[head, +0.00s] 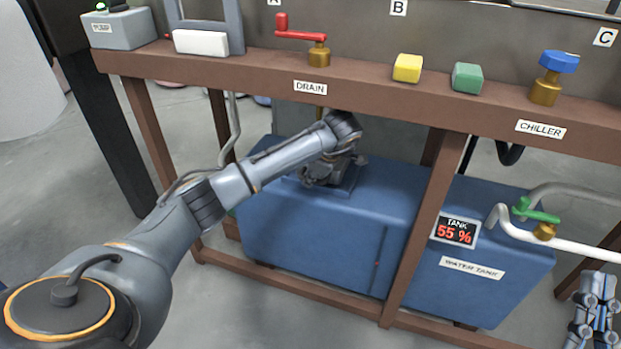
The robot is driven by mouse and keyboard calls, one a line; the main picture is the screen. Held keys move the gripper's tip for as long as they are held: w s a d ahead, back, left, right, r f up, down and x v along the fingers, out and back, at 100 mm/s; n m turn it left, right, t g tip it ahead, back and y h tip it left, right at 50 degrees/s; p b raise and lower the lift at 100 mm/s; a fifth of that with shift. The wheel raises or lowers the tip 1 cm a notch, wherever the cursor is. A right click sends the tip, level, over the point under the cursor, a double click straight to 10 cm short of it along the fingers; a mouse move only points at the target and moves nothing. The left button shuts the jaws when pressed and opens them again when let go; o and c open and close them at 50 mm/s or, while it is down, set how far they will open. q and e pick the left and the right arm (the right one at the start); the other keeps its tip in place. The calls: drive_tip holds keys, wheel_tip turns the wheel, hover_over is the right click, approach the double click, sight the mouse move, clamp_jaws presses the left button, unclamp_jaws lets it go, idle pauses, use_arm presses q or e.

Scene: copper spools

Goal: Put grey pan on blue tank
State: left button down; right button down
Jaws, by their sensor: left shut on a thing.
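The blue tank (310,240) stands under the brown bench frame, with a "WATER TANK" label and a red "55 %" display on its front. My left gripper (328,175) is over the tank's top, below the drain pipe. It is shut on a flat grey-blue piece, which looks like the grey pan (351,180). The gripper and wrist hide most of the pan. It is at the tank's top; I cannot tell whether it touches it. My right gripper (596,308) is at the bottom right corner, away from the tank, partly cut off; its jaw opening is unclear.
The brown bench beam (380,88) runs above the tank, carrying a red drain valve handle (300,32), yellow (407,68) and green (467,78) blocks and a blue chiller knob (559,62). A brown post (425,225) crosses the tank's front. A white pipe with green handle (535,212) is at right.

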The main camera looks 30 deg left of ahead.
use_arm(q)
drive_tip(key=shift+f, duration=0.1)
drive_tip(key=shift+f, duration=0.45)
drive_tip(key=c, duration=1.4)
unclamp_jaws()
